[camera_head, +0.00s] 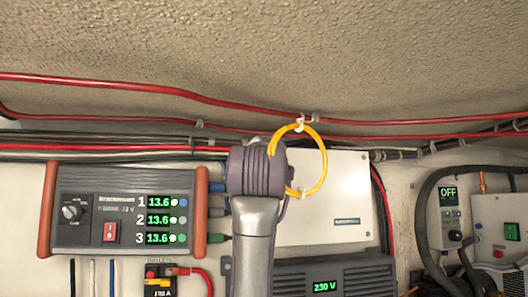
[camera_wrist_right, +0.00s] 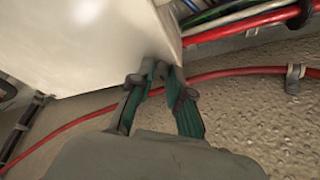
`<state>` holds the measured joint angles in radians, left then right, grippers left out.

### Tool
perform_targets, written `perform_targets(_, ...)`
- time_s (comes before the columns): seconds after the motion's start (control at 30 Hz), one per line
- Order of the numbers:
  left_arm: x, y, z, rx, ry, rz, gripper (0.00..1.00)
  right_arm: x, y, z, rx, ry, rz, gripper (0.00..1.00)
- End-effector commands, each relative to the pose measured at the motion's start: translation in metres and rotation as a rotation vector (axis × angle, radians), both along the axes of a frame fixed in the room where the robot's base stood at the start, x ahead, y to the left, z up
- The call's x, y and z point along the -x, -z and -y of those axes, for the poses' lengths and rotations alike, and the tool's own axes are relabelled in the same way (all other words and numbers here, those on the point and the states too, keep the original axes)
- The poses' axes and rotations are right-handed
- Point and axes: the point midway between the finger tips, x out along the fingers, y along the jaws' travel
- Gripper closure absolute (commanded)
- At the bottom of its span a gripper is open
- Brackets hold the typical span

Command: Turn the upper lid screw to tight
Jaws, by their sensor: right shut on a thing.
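The white box (camera_head: 338,200) is on the wall in the middle of the head view, its left part hidden behind my right arm. In the right wrist view the white box (camera_wrist_right: 75,45) fills the upper left. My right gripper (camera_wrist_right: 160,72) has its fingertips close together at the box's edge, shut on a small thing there. This looks like the upper lid screw, but the fingers hide it, so its turn position cannot be seen. In the head view my arm hides this gripper. My left gripper is not in view.
A yellow loop (camera_head: 323,160) hangs beside my right arm. Red cables (camera_head: 400,122) run along the ceiling edge. A three-channel panel (camera_head: 85,185) reading 13.6 is at left. A dark unit (camera_head: 370,275) reading 230 V sits below the box. A red cable (camera_wrist_right: 235,72) passes behind my right fingers.

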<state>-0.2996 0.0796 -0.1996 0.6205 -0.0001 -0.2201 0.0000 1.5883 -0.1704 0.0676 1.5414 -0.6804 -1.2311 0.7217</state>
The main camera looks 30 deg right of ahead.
Motion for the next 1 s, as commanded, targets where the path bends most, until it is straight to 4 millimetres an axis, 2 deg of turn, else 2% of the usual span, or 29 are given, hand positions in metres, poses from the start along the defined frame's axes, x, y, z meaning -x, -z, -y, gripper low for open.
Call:
perform_targets(0.3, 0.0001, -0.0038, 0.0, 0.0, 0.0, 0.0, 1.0, 0.0, -0.0004, -0.0006, -0.068, -0.001, 0.017, 1.0)
perform_targets(0.7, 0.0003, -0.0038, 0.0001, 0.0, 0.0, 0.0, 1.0, 0.0, -0.0004, -0.0004, -0.072, 0.0, 0.019, 1.0)
perform_targets(0.73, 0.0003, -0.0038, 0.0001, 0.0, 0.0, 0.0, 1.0, 0.0, -0.0004, -0.0004, -0.072, 0.0, 0.019, 0.79)
perform_targets(0.87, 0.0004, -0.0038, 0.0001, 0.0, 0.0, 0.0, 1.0, 0.0001, -0.0004, -0.0003, -0.072, 0.0, 0.019, 0.57)
perform_targets(1.0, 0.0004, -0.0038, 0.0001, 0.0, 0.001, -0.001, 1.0, 0.0002, -0.0004, -0.0002, -0.072, 0.0, 0.019, 0.57)
